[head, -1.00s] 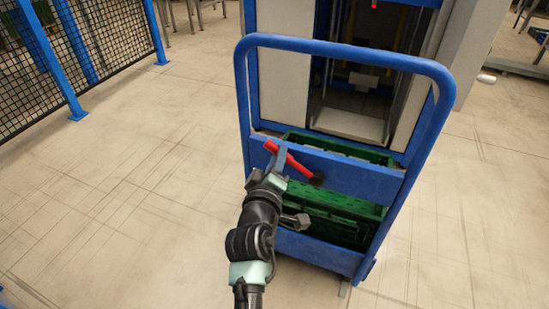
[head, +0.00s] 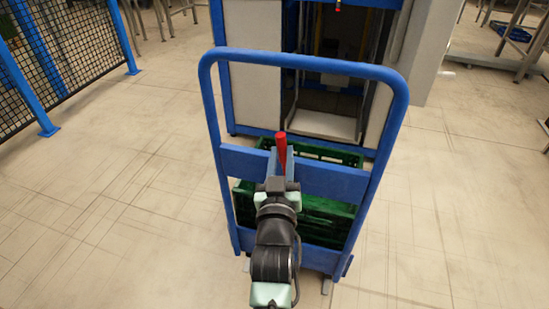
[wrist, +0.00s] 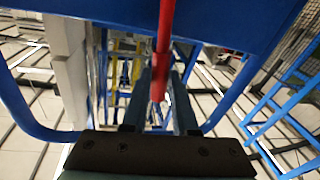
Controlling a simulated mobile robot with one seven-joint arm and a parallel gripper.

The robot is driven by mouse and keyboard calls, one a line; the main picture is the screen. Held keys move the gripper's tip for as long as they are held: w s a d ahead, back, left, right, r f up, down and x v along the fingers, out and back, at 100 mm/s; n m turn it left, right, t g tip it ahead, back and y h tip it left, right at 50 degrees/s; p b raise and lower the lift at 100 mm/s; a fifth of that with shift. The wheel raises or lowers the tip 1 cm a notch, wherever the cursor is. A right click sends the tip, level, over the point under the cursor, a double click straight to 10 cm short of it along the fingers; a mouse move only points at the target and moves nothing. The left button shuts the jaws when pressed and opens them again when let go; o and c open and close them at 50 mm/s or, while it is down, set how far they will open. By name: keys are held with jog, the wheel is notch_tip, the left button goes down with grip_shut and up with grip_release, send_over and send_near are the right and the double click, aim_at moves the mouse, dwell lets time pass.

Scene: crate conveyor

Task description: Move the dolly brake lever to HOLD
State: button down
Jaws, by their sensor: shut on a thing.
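The red brake lever (head: 282,148) stands nearly upright at the blue crossbar of the dolly (head: 335,182). It also shows in the wrist view (wrist: 165,45), running down from the top between my fingers. My gripper (head: 278,168) is shut on the lever, in front of the crossbar; in the wrist view its two fingers (wrist: 160,100) lie on either side of the red bar. The lever's pivot is hidden behind my gripper and no HOLD mark can be made out.
Green crates (head: 325,215) sit on the dolly behind the crossbar. A blue-framed machine with an open bay (head: 340,85) stands just beyond. A blue mesh fence (head: 50,60) is at the left. The floor to the left and right of the dolly is clear.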

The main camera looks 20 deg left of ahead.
jog(key=shift+d+r+m, duration=0.1)
jog(key=shift+d+m, duration=0.75)
jog(key=shift+m, duration=0.05)
jog(key=shift+d, duration=0.1)
jog(key=c, duration=0.7)
grip_release()
jog(key=shift+s, duration=0.1)
jog(key=s+p, duration=0.1)
jog(key=s, duration=0.3)
jog(key=s+d+f+p, duration=0.1)
jog(key=s, duration=0.3)
jog(key=s+d+p, duration=0.1)
jog(key=s, duration=0.3)
jog(key=shift+s+f, duration=0.2)
jog(key=shift+s, duration=0.05)
